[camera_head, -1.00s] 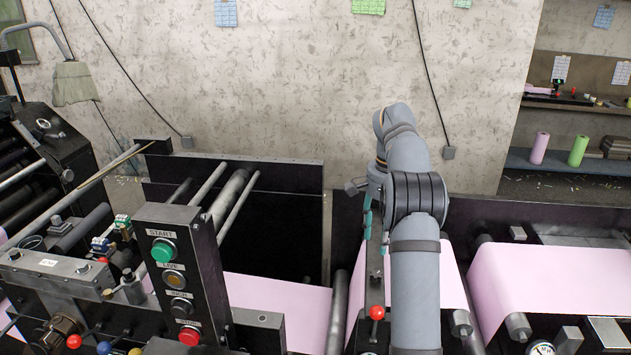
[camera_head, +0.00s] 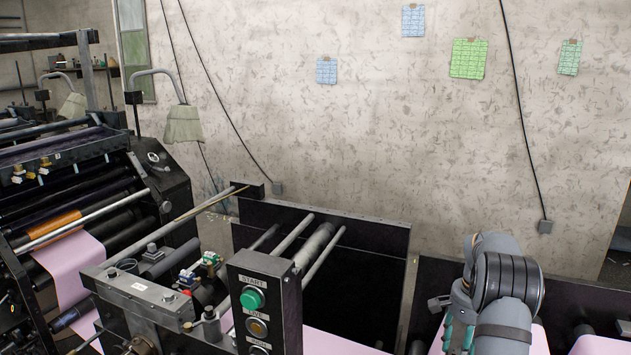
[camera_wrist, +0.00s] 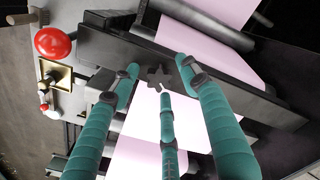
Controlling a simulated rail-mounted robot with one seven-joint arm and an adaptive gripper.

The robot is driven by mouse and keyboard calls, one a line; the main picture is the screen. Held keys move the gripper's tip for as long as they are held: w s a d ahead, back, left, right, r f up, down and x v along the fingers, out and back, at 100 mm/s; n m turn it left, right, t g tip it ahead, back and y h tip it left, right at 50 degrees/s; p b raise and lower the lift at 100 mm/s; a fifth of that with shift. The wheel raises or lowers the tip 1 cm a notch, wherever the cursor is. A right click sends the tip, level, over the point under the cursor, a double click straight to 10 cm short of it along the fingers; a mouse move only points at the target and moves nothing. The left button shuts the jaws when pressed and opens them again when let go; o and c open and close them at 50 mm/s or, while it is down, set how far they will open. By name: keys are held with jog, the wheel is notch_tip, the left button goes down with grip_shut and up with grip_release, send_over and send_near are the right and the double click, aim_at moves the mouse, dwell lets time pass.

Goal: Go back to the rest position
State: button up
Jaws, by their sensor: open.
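My gripper (camera_wrist: 160,78) fills the middle of the wrist view. Its teal fingers are spread apart with nothing held between them. Behind the fingers are a dark metal bar and the pink sheet (camera_wrist: 215,75) of the machine. In the head view my arm is at the lower right, in front of the machine, with a little of the teal gripper (camera_head: 460,332) showing at its left side. The fingertips are hidden in that view.
The START button panel (camera_head: 262,305) stands at the lower middle. An open dark frame with metal rollers (camera_head: 316,246) lies behind it. In the wrist view a red knob (camera_wrist: 52,41) is at the upper left. The wall (camera_head: 400,140) behind is bare except for papers and cables.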

jog(key=shift+r, duration=0.1)
notch_tip(320, 180, up, 12)
notch_tip(320, 180, down, 12)
jog(key=shift+f, duration=0.1)
jog(key=shift+n+p, duration=0.5)
jog(key=shift+n, duration=0.4)
jog(key=n, duration=0.1)
jog(key=n+p, duration=0.1)
jog(key=shift+r+n, duration=0.25)
jog(key=shift+n, duration=0.15)
jog(key=n+p, duration=0.2)
jog(key=n, duration=0.2)
jog(key=n+p, duration=0.3)
jog(key=n, duration=0.2)
jog(key=n+p, duration=0.2)
jog(key=n, duration=0.2)
jog(key=shift+n, duration=0.3)
jog(key=shift+a+r+b, duration=0.1)
jog(key=shift+r+b, duration=0.2)
jog(key=shift+r, duration=0.4)
